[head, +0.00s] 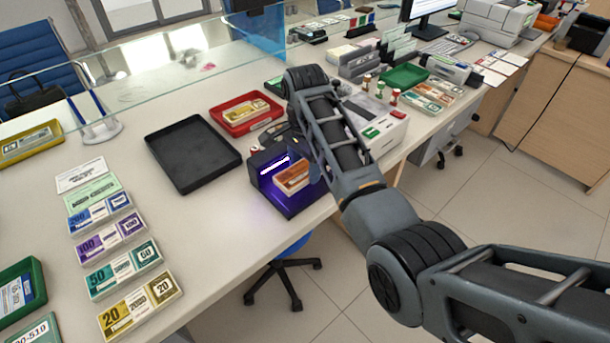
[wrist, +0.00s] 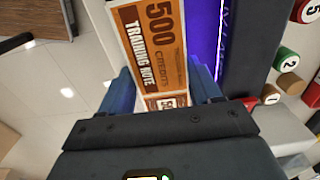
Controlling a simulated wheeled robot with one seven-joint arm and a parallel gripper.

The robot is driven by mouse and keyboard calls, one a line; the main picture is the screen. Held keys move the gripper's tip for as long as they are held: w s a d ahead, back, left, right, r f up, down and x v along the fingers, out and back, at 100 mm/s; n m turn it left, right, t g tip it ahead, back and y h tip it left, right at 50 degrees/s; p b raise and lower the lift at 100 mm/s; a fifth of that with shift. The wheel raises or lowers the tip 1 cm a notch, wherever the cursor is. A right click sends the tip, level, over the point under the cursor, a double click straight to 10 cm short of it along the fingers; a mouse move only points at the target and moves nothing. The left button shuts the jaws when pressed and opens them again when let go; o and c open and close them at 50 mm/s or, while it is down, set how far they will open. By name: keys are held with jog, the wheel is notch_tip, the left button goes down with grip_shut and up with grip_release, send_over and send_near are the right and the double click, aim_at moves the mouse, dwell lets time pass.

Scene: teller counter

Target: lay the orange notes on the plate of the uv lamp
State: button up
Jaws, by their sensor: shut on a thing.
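The orange notes (head: 292,178), a bundle marked 500, show at the mouth of the uv lamp in the head view. The uv lamp (head: 264,163) is a dark box with a glowing violet tube; its dark plate (head: 290,208) sticks out at the front. In the wrist view my gripper (wrist: 163,78) is shut on the orange notes (wrist: 158,40), a blue finger on each side. The lamp's dark side and violet light (wrist: 238,45) are just right of them. The notes are over the plate; I cannot tell whether they touch it.
A black tray (head: 193,184) and a red tray with notes (head: 222,118) stand left of and behind the lamp. A white machine (head: 385,128) is to its right. Note bundles (head: 112,235) line the left counter. The counter's front edge is close to the lamp.

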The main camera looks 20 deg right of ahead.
aim_at(305, 169)
jog(key=shift+f, duration=1.8)
jog(key=shift+f, duration=0.2)
jog(key=o, duration=1.1)
notch_tip(305, 169, up, 12)
jog(key=shift+r+p, duration=0.2)
jog(key=shift+p, duration=0.1)
jog(key=shift+s, duration=0.1)
